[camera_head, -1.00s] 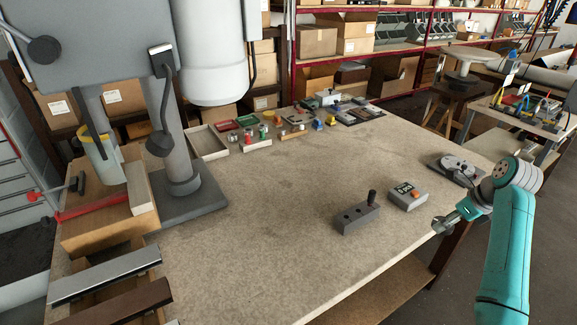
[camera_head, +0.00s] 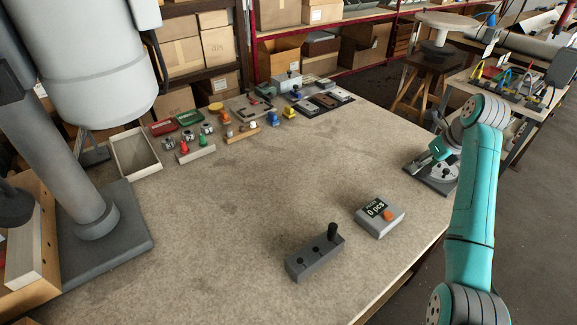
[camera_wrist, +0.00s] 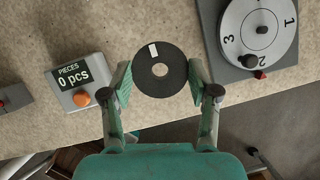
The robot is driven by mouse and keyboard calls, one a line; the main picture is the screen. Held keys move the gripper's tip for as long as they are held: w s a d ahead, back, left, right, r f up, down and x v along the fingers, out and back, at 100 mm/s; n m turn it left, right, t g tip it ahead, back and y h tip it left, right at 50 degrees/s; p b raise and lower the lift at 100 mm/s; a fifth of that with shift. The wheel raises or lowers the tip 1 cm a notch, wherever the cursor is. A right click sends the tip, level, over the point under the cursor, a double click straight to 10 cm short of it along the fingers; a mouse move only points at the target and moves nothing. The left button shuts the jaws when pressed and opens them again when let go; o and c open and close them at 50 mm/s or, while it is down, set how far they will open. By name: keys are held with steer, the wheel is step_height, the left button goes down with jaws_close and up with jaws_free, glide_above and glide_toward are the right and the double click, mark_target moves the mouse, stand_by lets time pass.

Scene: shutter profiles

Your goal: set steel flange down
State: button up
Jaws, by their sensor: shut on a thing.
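The steel flange (camera_wrist: 172,86) shows in the wrist view as a dark round disc with a centre hole and a small white label. My gripper (camera_wrist: 160,74) is shut on it, with one finger at its left and one at its right side. The disc is over the table near its front edge; its height above the top is hard to tell. In the head view my gripper (camera_head: 436,152) is at the table's right side, by the dial fixture. The flange cannot be made out there.
A round dial numbered 1, 2, 3 (camera_wrist: 258,38) on a dark base is close right of the flange. A piece counter reading 0 (camera_wrist: 81,82) is to the left. A dark block with a peg (camera_head: 314,255) stands farther left. The table's middle (camera_head: 230,200) is clear.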

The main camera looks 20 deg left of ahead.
mark_target(408, 193)
steer(key=shift+f, duration=4.95)
steer(key=shift+f, duration=0.15)
steer(key=o, duration=1.4)
steer(key=v, duration=1.2)
